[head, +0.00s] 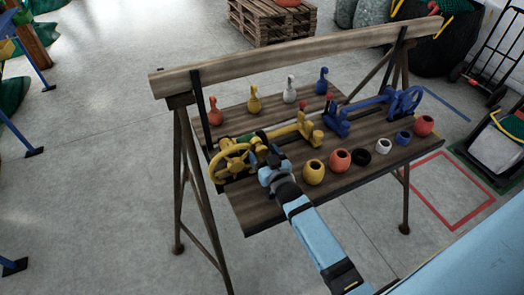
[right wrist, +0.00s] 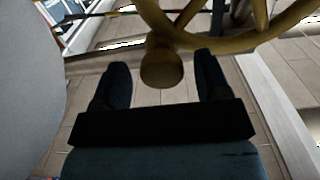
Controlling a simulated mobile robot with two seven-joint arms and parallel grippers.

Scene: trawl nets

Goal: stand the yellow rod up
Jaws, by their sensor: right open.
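A yellow device stands on the left of the slatted bench, with a spoked yellow handwheel (head: 229,163) at its left end. A yellow rod (head: 284,132) runs slantwise from near the wheel toward a short yellow upright with a red top (head: 302,105); how they join is too small to tell. My right gripper (head: 263,152) is beside the wheel's right side. In the right wrist view its open fingers straddle a round yellow knob (right wrist: 162,66) below the wheel rim (right wrist: 220,40); I cannot tell if they touch it. My left gripper is out of view.
A matching blue device with a blue wheel (head: 404,102) stands on the bench's right. Several coloured pots, including a yellow one (head: 313,172), line the front edge. Several bottle-shaped pieces, including a red one (head: 215,111), stand behind. A wooden beam (head: 300,58) crosses above the bench's back.

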